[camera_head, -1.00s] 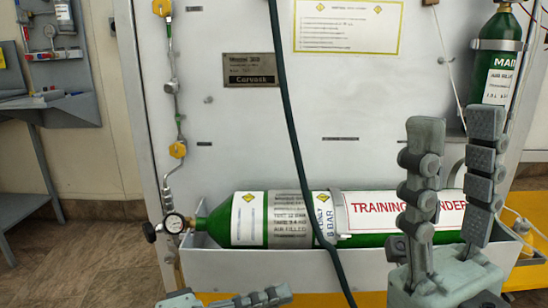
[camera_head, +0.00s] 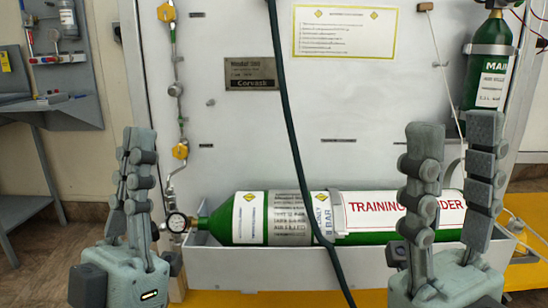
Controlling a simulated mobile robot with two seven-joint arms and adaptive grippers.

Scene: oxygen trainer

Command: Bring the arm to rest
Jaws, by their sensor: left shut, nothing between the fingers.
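My left gripper (camera_head: 138,138) stands upright at the lower left, its grey fingers together with nothing between them. The cylinder lies in a white trough (camera_head: 260,267).
A dark green hose (camera_head: 287,110) hangs down the trainer's white panel (camera_head: 340,110) and crosses the cylinder. A second green cylinder (camera_head: 488,75) stands at upper right. A grey workbench (camera_head: 60,112) is at far left.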

